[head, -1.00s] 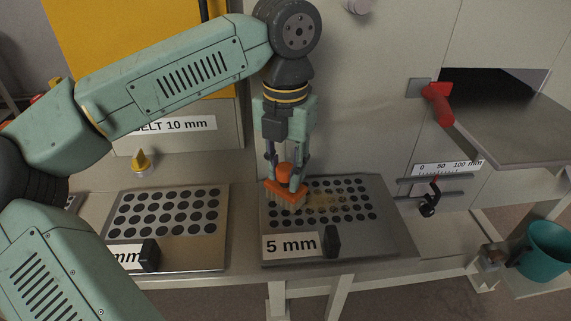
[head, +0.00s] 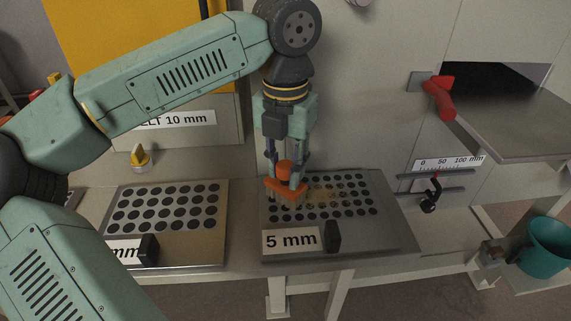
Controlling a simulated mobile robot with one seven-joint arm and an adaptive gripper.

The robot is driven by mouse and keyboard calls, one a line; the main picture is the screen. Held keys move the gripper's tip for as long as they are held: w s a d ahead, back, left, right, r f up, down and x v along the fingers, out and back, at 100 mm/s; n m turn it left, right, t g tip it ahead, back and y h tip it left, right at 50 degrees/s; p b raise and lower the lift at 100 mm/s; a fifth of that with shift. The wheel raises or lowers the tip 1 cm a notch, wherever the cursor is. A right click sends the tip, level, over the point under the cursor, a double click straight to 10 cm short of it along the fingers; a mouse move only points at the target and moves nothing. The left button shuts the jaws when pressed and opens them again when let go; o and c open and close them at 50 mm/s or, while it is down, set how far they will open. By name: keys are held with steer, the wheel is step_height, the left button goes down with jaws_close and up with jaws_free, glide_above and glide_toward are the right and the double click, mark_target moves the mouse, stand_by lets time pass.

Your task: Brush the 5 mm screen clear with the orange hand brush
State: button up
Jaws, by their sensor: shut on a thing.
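The 5 mm screen (head: 372,233) is a grey metal plate with rows of dark holes, lying on the bench with a "5 mm" label (head: 291,240) at its front. A tan patch of residue (head: 325,193) covers holes around its middle. My gripper (head: 285,175) points down over the screen's left part, shut on the orange hand brush (head: 287,188). The brush's bristles are down at the left rows of holes, just left of the tan patch. Whether they touch the plate I cannot tell for certain.
Another screen with larger holes (head: 190,250) lies to the left. A black block (head: 332,237) stands at the 5 mm screen's front edge. A red handle (head: 438,97), a scale (head: 447,163) and a teal bucket (head: 545,247) are on the right.

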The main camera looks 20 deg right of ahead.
steer(key=shift+f+b, duration=0.45)
steer(key=shift+f, duration=0.2)
